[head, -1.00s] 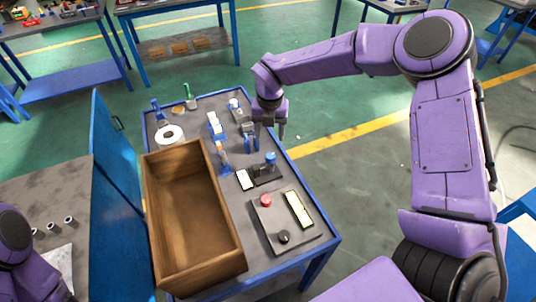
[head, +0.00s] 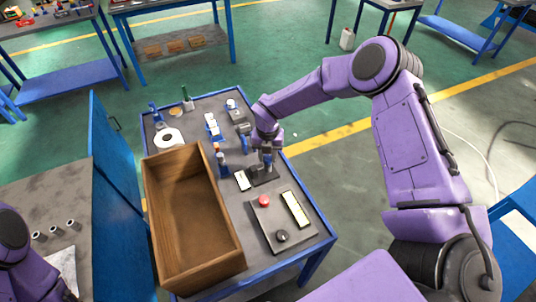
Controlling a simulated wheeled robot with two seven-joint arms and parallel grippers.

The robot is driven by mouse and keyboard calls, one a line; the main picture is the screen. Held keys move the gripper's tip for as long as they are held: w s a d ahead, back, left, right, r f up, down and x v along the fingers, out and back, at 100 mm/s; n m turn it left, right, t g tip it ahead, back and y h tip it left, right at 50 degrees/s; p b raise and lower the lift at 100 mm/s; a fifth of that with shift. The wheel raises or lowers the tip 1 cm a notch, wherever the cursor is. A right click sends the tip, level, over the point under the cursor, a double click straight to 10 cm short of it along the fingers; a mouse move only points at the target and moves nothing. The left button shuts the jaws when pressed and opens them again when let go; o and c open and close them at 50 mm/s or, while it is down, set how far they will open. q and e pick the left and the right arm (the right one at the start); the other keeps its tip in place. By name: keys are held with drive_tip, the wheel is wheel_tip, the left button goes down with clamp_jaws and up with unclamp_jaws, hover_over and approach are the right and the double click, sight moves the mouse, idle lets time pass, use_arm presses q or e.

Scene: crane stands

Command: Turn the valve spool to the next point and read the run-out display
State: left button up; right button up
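A dark stand (head: 264,178) sits on the grey table. The small blue part on top of it, which looks like the valve spool, is now mostly hidden by my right gripper (head: 263,163). The fingers point down right at the stand, around or just above the blue part. I cannot tell whether they touch it or are closed. A small white-faced plate (head: 242,180), perhaps the run-out display, lies left of the stand; no reading is legible. My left arm shows only at the lower left edge, and its gripper is out of view.
A wooden box (head: 197,267) takes up the table's left side. A panel with a red button (head: 264,201), a black knob (head: 281,236) and a pale strip (head: 295,209) lies in front of the stand. A white ring (head: 169,138) and small fixtures stand behind.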

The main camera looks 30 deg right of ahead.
sight(268, 156)
drive_tip(key=shift+f+n+b, duration=0.25)
drive_tip(key=shift+n+b, duration=0.4)
drive_tip(key=shift+n, duration=0.15)
drive_tip(key=shift+r+n, duration=0.2)
drive_tip(key=shift+n, duration=0.5)
drive_tip(key=o, duration=1)
drive_tip(key=shift+o, duration=0.2)
wheel_tip(268, 156, up, 11)
drive_tip(key=b, duration=0.2)
drive_tip(key=shift+f+b, duration=0.15)
drive_tip(key=shift+b, duration=0.2)
